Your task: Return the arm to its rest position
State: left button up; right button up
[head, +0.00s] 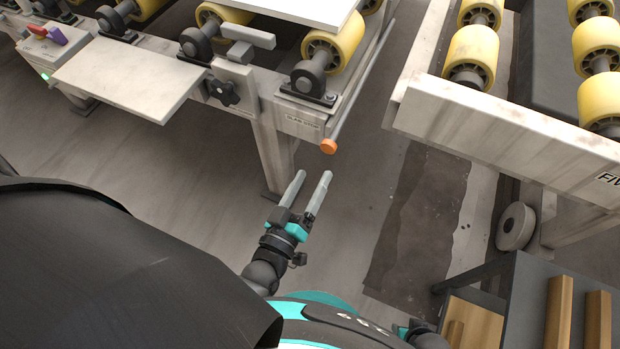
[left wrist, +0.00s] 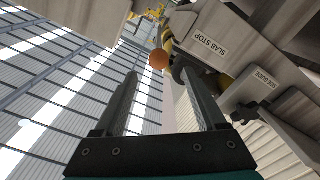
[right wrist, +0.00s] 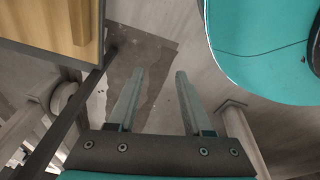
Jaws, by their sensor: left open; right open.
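My left gripper (head: 307,190) is open and empty in the head view, in front of the roller conveyor frame and below the orange knob (head: 328,146) of the slab stop. In the left wrist view its two fingers (left wrist: 160,105) are apart with nothing between them, and the orange knob (left wrist: 159,59) shows beyond them. My right gripper (right wrist: 157,95) is open and empty in the right wrist view, above the floor. In the head view the right gripper does not show; only a small part of what looks like my right arm is at the bottom edge.
A conveyor with yellow rollers (head: 335,38) and a pale side plate (head: 128,76) stands at the upper left. A second conveyor (head: 500,140) stands at the right. A dark cabinet (head: 530,285) with wooden bars is at lower right. Bare floor (head: 390,200) lies between.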

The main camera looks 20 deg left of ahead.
pick_arm(q)
jog(key=shift+f, duration=0.1)
dwell(0.4)
jog(key=s+a+f+m+g+h+p, duration=0.1)
jog(key=s+f+m+g, duration=0.25)
jog(key=f, duration=0.55)
jog(key=s+a+f+m+g+p, duration=0.15)
jog(key=s+f+g, duration=0.3)
jog(key=f, duration=0.45)
jog(key=s+a+f+m+g+y, duration=0.1)
jog(key=s+a+f+m+g, duration=0.1)
jog(key=s+a+f+g, duration=0.2)
jog(key=s+a+f+m+g+y+p, duration=0.1)
jog(key=s+a+f+g, duration=0.2)
jog(key=s, duration=0.7)
jog(key=shift+s+a+f+m+g, duration=0.4)
jog(key=shift+a+f, duration=0.05)
jog(key=shift+f, duration=0.5)
pick_arm(e)
jog(key=s+d+f, duration=0.1)
jog(key=s+d, duration=0.3)
jog(key=s, duration=0.2)
jog(key=shift+s+f, duration=0.2)
jog(key=shift+s, duration=0.05)
